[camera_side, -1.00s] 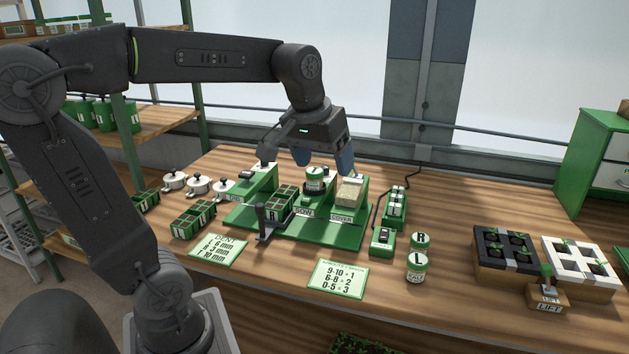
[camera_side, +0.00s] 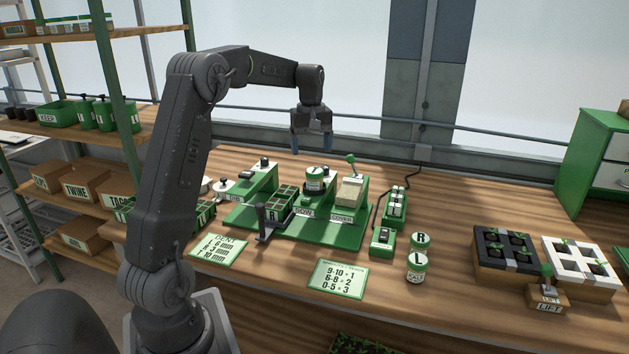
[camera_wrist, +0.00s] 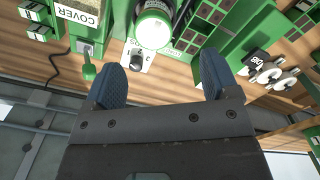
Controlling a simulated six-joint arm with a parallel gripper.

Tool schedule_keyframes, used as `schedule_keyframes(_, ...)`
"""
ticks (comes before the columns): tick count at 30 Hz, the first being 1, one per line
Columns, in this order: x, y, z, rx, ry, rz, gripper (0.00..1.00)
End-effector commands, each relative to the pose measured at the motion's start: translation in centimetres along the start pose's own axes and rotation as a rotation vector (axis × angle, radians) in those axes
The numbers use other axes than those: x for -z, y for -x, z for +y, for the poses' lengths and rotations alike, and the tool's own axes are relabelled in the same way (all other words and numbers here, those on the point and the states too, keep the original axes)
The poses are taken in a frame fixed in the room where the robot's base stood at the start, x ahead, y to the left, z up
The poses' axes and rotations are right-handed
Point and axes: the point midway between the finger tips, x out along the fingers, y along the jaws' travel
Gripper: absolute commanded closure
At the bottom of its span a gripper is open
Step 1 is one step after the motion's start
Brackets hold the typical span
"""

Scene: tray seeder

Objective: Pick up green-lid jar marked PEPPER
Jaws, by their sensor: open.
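A green-topped jar with a white label (camera_side: 314,184) stands in the SOW station of the green seeder. The wrist view shows a round white top with a green rim (camera_wrist: 153,32), just beyond my fingers. I cannot read PEPPER on any jar. My gripper (camera_side: 311,147) is open and empty, high above the back of the seeder. Its two blue fingers (camera_wrist: 161,82) show wide apart in the wrist view.
The seeder's green base (camera_side: 340,236) carries the COVER station (camera_side: 350,192) with an upright green-knobbed lever (camera_side: 351,160). Black (camera_side: 507,262) and white (camera_side: 583,268) trays are farther right.

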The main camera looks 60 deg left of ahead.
Motion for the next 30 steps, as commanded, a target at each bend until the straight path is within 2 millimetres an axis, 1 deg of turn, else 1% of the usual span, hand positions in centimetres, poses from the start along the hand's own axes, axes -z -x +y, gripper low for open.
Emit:
schedule_keyframes(1, -0.1, -1.1, 0.0, 0.003, -0.001, -0.003, 0.19)
schedule_keyframes(3, -0.1, -2.2, 0.0, 0.002, -0.002, -0.003, 0.19)
schedule_keyframes(6, -0.1, -3.1, 0.1, 0.001, -0.002, -0.001, 0.19)
schedule_keyframes(11, -0.1, -4.1, 0.2, 0.0, -0.003, 0.0, 0.19)
schedule_keyframes(18, -0.1, -7.5, 0.8, 0.002, -0.002, -0.002, 0.19)
schedule_keyframes(21, -0.1, -8.4, 0.8, 0.0, -0.002, 0.001, 0.19)
schedule_keyframes(24, -0.1, -8.9, 0.8, -0.002, -0.002, 0.002, 0.19)
schedule_keyframes(30, -0.1, -8.9, 0.8, -0.002, -0.002, 0.003, 0.19)
